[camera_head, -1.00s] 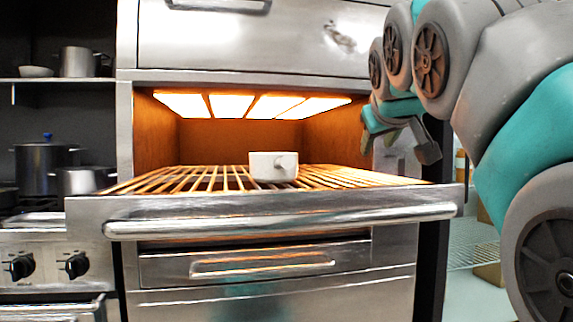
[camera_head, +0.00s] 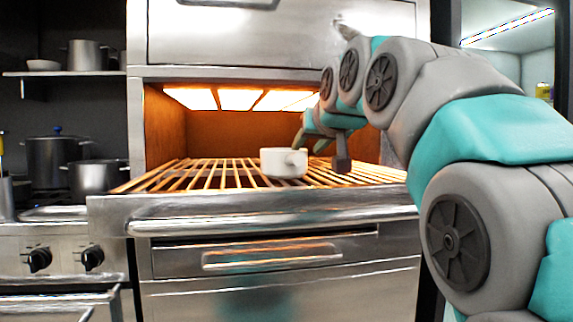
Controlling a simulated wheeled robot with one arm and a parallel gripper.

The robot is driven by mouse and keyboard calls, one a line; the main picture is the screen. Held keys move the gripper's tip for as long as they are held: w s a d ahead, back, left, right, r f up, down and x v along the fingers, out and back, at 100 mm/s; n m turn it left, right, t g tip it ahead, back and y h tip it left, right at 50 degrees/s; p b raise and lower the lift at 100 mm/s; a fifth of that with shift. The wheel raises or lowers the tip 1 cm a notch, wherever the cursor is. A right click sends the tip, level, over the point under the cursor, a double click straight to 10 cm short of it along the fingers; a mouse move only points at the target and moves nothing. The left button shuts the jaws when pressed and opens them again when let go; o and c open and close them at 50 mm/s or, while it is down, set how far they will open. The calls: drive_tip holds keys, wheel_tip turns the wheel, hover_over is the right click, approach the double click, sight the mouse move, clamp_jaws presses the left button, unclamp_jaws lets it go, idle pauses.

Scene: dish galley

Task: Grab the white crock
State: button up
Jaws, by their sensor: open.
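My gripper (camera_head: 322,155) is open, just to the right of the crock and slightly above the rack. One dark fingertip shows to the right of the crock; the other finger is at the crock's upper right, and I cannot tell whether it touches. My arm comes in from the right.
The wire rack (camera_head: 190,177) has free room left of the crock. Its steel front rail and handle (camera_head: 270,220) stand in front. The oven's upper steel body (camera_head: 280,45) hangs above the opening. Pots (camera_head: 97,178) stand on a stove at the left.

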drive_tip(key=shift+w+a+f, duration=0.2)
drive_tip(key=shift+w+f, duration=0.1)
drive_tip(key=shift+w, duration=0.3)
clamp_jaws()
idle(1.0)
